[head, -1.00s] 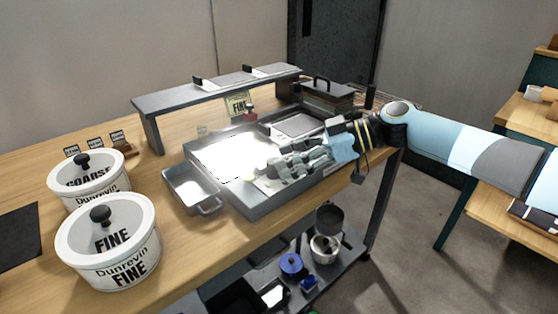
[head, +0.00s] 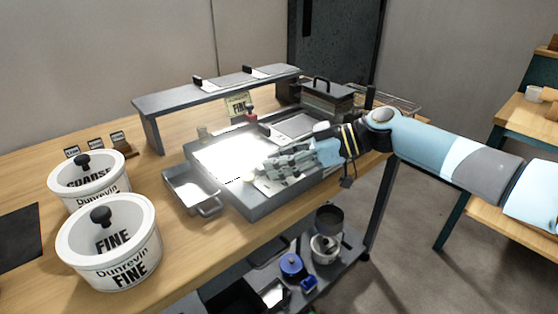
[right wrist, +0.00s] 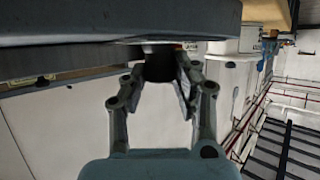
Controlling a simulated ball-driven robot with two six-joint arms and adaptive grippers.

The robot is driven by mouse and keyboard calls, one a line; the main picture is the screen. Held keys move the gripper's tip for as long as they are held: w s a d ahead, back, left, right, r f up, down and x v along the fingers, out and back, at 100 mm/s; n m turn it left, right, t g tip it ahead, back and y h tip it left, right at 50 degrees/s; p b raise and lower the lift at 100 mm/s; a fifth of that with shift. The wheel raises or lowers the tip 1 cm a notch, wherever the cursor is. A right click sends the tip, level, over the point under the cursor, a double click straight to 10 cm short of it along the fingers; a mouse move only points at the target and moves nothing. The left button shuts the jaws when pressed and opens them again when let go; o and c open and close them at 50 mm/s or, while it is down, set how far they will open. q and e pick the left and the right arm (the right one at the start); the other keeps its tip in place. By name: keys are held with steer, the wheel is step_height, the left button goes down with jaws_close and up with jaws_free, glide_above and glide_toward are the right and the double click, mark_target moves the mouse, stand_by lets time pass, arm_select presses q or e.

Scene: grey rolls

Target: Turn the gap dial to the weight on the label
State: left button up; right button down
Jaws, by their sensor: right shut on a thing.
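The label, a pale yellow-green card reading FINE (head: 238,104), stands at the back of the grey machine (head: 257,207), under the shelf. Its smaller print is too small to read. My right gripper (head: 262,172) is at the front right of the machine, beside its bright top plate. In the right wrist view my right gripper (right wrist: 161,78) has its two fingers on either side of a short dark cylinder, the gap dial (right wrist: 160,66), and is shut on it. The dial sits under a grey edge. Its markings are not visible, and the head view hides it behind the hand. My left gripper is not in view.
Two white lidded crocks, COARSE (head: 88,178) and FINE (head: 110,245), stand at the left. A metal tray (head: 190,190) sits before the machine. A grey shelf (head: 215,90) spans its back. A dark lidded box (head: 327,95) stands behind right.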

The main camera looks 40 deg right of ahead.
steer(key=m+t+h+p, duration=0.2)
steer(key=m, duration=0.1)
steer(key=shift+s+a+r+h, duration=0.1)
steer(key=shift+s+a+h, duration=0.05)
steer(key=shift+h, duration=0.15)
steer(key=m+t+h+p, duration=0.1)
steer(key=m+h+p, duration=0.2)
steer(key=p, duration=0.3)
steer(key=m+t+h+p, duration=0.1)
steer(key=m+h+p, duration=0.2)
steer(key=p, duration=0.4)
steer(key=shift+a+r+m+h, duration=0.2)
steer(key=shift+m+h, duration=0.2)
steer(key=shift+h, duration=0.4)
steer(key=shift+f+m+h+p, duration=0.3)
steer(key=shift+h+p, duration=0.1)
steer(key=shift+p, duration=0.25)
steer(key=c, duration=1)
jaws_free()
steer(key=shift+t, duration=0.3)
